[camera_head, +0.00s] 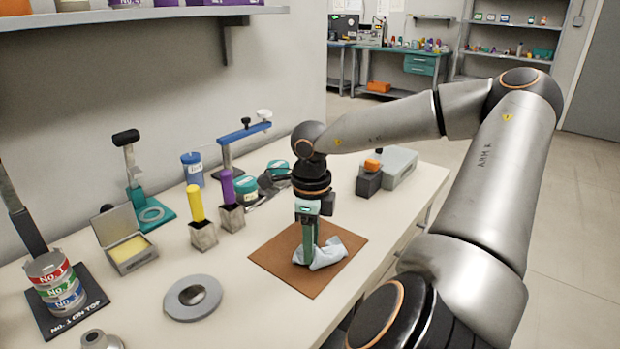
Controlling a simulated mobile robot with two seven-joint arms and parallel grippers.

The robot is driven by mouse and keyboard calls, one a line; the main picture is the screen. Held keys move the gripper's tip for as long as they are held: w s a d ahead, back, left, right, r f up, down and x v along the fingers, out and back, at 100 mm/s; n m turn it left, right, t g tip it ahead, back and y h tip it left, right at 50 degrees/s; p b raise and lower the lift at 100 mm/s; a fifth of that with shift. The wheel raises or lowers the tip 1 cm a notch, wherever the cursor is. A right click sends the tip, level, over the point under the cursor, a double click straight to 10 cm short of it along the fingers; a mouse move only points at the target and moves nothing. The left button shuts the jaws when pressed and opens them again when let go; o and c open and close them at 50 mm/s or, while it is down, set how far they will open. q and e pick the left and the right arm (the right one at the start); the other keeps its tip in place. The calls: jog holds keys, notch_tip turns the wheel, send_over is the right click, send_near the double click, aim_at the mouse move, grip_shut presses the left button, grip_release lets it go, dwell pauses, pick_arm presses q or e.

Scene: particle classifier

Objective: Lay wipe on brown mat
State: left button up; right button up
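The brown mat (285,246) lies flat on the right part of the bench. The wipe (328,254) is a pale blue crumpled cloth on the mat, near its middle. My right gripper (306,262) points down over the mat, and its green fingers reach the wipe's left part. The fingers overlap in this view, so I cannot tell whether they are open or closed on the cloth. My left gripper is not in view.
Left of the mat stand a yellow-handled tool (197,205), a purple-handled tool (228,188) and a grey round dish (178,303). Behind it are teal jars (246,188). A dark block with an orange top (369,180) and a grey box (400,166) stand at the back right.

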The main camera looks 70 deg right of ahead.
jog(key=o, duration=0.3)
jog(key=shift+o, duration=0.2)
jog(key=shift+s+a+r+p, duration=0.1)
jog(key=shift+a+r+p, duration=0.1)
jog(key=shift+r+p, duration=0.4)
jog(key=shift+s+a+r+p, duration=0.1)
jog(key=shift+a+r+p, duration=0.15)
jog(key=shift+r, duration=0.5)
notch_tip(320, 180, up, 8)
jog(key=s+a+p, duration=0.1)
jog(key=a+p, duration=0.2)
jog(key=p, duration=0.2)
jog(key=shift+s+f, duration=0.25)
jog(key=shift+d+f, duration=0.1)
jog(key=shift+f, duration=0.05)
jog(key=shift+c, duration=0.9)
jog(key=shift+w+d+f, duration=0.15)
jog(key=shift+w+f, duration=0.05)
jog(key=shift+f, duration=0.05)
jog(key=shift+c, duration=0.7)
jog(key=f, duration=0.1)
jog(key=w+d+f, duration=0.1)
jog(key=d+f, duration=0.1)
jog(key=f, duration=0.1)
jog(key=shift+w, duration=0.35)
jog(key=c, duration=0.6)
jog(key=shift+f, duration=0.6)
grip_shut()
